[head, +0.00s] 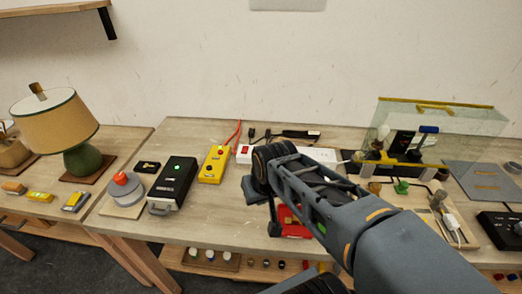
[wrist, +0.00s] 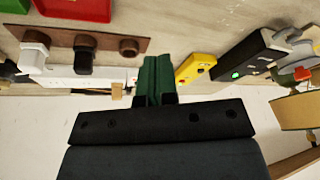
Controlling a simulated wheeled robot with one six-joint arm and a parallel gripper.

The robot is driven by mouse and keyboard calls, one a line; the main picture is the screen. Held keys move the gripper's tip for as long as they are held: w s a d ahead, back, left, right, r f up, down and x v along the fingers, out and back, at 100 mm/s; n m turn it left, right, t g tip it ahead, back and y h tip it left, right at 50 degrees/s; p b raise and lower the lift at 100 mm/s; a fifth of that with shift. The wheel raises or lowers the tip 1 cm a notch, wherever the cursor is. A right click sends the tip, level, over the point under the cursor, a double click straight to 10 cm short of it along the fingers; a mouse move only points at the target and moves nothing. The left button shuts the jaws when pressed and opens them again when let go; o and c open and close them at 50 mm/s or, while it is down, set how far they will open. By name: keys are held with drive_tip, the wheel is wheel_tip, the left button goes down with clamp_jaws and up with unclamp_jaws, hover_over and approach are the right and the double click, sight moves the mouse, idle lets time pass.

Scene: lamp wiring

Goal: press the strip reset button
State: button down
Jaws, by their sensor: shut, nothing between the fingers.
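The white power strip (head: 318,154) lies at the back of the workbench against the wall, with a red switch (head: 244,150) at its left end. My arm crosses in front of it and hides part of its length. In the wrist view the strip (wrist: 62,80) shows as a white bar left of my gripper (wrist: 158,62). The green fingers are shut together with nothing between them. They appear beside the strip's end; I cannot tell whether they touch it. I cannot make out a separate reset button. The fingertips are hidden in the head view.
A yellow box (head: 214,164) and a black box with a green light (head: 173,183) stand left of the strip. A red cable (head: 234,133) runs behind. A glass case (head: 440,122) stands at the right.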

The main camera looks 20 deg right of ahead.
drive_tip(key=w+d+r+m+t+p, duration=0.1)
drive_tip(key=w+d+m, duration=0.2)
drive_tip(key=w, duration=1.1)
drive_tip(key=w+d+m+t+p, duration=0.2)
drive_tip(key=w+d+m, duration=0.2)
drive_tip(key=w+d, duration=0.6)
drive_tip(key=w, duration=0.4)
drive_tip(key=shift+w+r+t+y, duration=0.15)
drive_tip(key=shift+r+t+y, duration=0.15)
drive_tip(key=shift+r, duration=0.1)
drive_tip(key=shift+a+f, duration=0.1)
drive_tip(key=shift+f, duration=0.05)
wheel_tip(320, 180, down, 9)
drive_tip(key=b, duration=0.6)
drive_tip(key=shift+r+b, duration=0.2)
drive_tip(key=shift+b, duration=0.15)
drive_tip(key=shift+f, duration=0.25)
drive_tip(key=shift+f+b, duration=0.2)
drive_tip(key=shift+b, duration=0.3)
